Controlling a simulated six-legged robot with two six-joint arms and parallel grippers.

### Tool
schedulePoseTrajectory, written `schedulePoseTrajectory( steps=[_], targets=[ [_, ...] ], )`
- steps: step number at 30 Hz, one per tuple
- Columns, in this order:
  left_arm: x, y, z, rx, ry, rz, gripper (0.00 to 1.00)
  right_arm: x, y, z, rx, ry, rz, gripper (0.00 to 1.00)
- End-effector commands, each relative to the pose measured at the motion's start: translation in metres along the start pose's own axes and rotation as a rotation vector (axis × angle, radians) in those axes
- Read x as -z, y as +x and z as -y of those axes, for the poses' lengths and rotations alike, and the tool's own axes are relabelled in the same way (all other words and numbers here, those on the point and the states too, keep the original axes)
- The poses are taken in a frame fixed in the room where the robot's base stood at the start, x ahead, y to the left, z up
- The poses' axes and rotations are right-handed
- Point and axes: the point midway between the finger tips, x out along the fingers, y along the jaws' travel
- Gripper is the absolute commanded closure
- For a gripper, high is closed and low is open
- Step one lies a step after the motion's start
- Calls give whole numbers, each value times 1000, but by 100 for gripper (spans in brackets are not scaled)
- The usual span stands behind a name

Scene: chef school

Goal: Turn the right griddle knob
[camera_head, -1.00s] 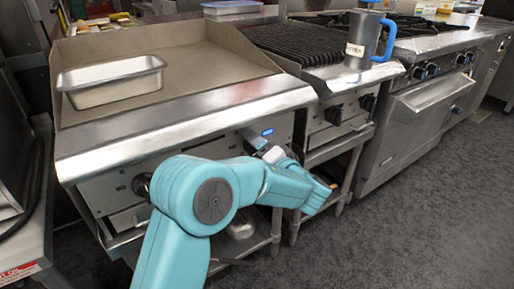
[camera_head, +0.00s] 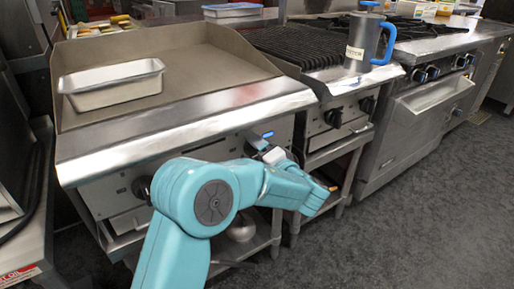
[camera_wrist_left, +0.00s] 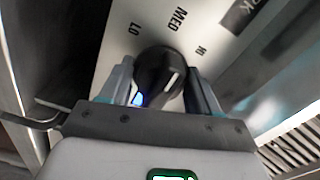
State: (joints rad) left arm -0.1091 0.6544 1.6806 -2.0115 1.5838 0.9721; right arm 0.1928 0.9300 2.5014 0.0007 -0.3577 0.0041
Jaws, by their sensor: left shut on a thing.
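The right griddle knob (camera_wrist_left: 160,75) is black with a white pointer line and fills the middle of the left wrist view. LO, MED and HI are printed on the panel (camera_wrist_left: 205,22) around it. My left gripper (camera_wrist_left: 163,88) has one finger on each side of the knob and is shut on it. In the head view my left gripper (camera_head: 266,150) is at the right end of the griddle (camera_head: 180,128) front, and it hides the knob there. The left griddle knob (camera_head: 142,186) is partly hidden behind my arm. My right gripper is not in view.
A metal pan (camera_head: 112,84) sits on the griddle top. A metal pitcher (camera_head: 363,42) with a blue handle stands on the front ledge of the grill (camera_head: 300,42). A stove (camera_head: 425,85) stands farther right. The floor (camera_head: 420,215) at right is clear.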

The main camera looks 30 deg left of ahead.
Motion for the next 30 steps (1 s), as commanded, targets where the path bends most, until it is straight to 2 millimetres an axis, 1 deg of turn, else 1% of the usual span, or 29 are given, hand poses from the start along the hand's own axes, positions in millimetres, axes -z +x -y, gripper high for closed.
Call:
schedulePoseTrajectory(
  steps=[14, 30],
  targets=[
    [0, 0, 1, -1, 436, 0, 69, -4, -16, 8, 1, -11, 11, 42],
    [0, 0, 1, -1, 949, 0, 69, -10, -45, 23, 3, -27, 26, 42]
  ],
)
